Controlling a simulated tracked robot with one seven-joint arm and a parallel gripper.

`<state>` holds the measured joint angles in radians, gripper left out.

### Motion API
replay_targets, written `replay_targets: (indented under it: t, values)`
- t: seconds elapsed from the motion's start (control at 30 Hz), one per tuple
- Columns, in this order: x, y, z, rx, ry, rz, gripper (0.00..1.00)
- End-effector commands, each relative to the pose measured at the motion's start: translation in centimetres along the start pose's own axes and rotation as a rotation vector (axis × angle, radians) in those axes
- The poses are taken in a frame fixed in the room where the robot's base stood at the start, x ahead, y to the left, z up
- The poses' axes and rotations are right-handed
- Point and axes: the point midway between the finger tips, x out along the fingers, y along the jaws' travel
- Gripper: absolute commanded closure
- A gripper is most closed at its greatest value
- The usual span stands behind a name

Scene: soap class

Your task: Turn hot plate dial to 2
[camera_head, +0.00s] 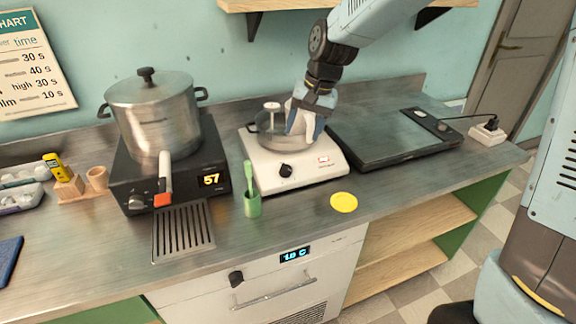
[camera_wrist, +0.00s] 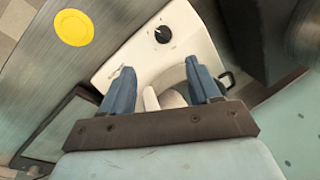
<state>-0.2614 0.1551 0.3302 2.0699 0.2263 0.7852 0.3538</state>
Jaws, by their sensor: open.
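A metal pan (camera_head: 268,138) with a white upright piece sits on the plate. My gripper (camera_head: 305,125) is above the right part of the pan, apart from the dial. In the wrist view its two blue fingers (camera_wrist: 160,85) are spread, with no object clearly held between them.
A large steel pot (camera_head: 150,110) stands on a black burner (camera_head: 205,155) at left. A yellow disc (camera_head: 344,202) lies in front. A dark flat plate (camera_head: 385,140) is at right. The counter front right is clear.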

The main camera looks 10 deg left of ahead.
Motion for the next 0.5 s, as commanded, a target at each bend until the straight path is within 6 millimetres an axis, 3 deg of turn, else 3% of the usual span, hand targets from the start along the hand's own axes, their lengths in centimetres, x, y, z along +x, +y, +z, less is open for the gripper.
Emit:
replay_targets:
  t: [0.27, 0.5]
  values:
    - [0.0, -0.2, -0.2, 0.037, -0.024, -0.027, 0.38]
    - [2.9, -0.3, -0.1, 0.036, -0.025, -0.026, 0.38]
